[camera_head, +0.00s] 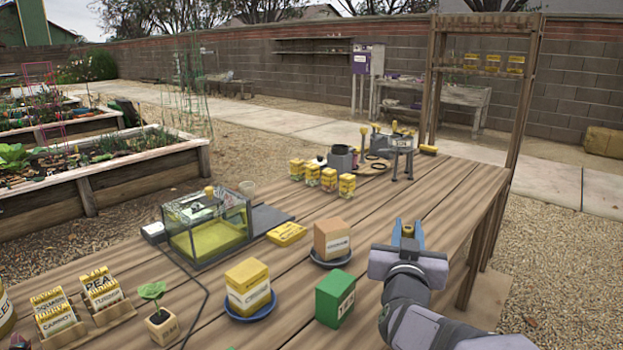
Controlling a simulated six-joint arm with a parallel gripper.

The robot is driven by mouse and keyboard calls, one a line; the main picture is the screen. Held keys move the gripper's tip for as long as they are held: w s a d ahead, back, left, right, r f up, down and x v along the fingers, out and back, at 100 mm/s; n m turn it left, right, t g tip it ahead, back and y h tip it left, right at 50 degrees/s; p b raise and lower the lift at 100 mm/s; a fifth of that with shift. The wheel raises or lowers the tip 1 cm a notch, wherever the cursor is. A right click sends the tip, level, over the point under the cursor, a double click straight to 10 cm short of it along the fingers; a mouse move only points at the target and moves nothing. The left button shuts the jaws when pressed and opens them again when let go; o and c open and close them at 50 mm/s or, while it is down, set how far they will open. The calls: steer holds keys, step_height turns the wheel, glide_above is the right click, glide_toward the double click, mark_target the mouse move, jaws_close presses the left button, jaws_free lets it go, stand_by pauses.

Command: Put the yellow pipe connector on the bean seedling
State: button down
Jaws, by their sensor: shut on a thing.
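My gripper (408,236) is over the right side of the wooden table, its fingers pointing away from the camera. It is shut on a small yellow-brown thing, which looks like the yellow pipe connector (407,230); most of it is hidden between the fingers. The bean seedling (152,291) has green leaves and stands upright in a small tan cube pot (162,326) at the table's front left. My gripper is far to the right of the seedling and apart from it.
A green box (335,299), a yellow block (248,287) on a blue saucer (262,313) and a tan block (332,239) stand between gripper and seedling. Seed packet racks (112,312) are left of the seedling. A glass case (206,227) stands behind. The table's right middle is clear.

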steer(key=w+d+f+m+g+h+p, duration=0.1)
steer(key=w+d+m+g+h+p, duration=0.2)
steer(key=d, duration=0.8)
steer(key=w+d+f+m+g+h+p, duration=0.15)
steer(key=w+d+h, duration=0.35)
steer(key=d, duration=0.6)
steer(key=s+d+f+m+g+h+p, duration=0.1)
steer(key=s+d+f+m+g+p, duration=0.3)
steer(key=d+f, duration=0.9)
steer(key=s+a+f+n+t+y+b, duration=0.2)
steer(key=a+f+n+t+y+b, duration=0.45)
steer(key=a+f, duration=0.85)
steer(key=s+a+f+n+t+y+b, duration=0.1)
steer(key=s+a+n+y, duration=0.2)
steer(key=a, duration=0.8)
steer(key=s+a+f+n+t+y+b, duration=0.1)
steer(key=s+a+y, duration=0.4)
steer(key=a, duration=0.6)
steer(key=shift+s+f+n+t+y, duration=0.35)
steer(key=shift+n+t, duration=0.15)
steer(key=shift+n, duration=0.5)
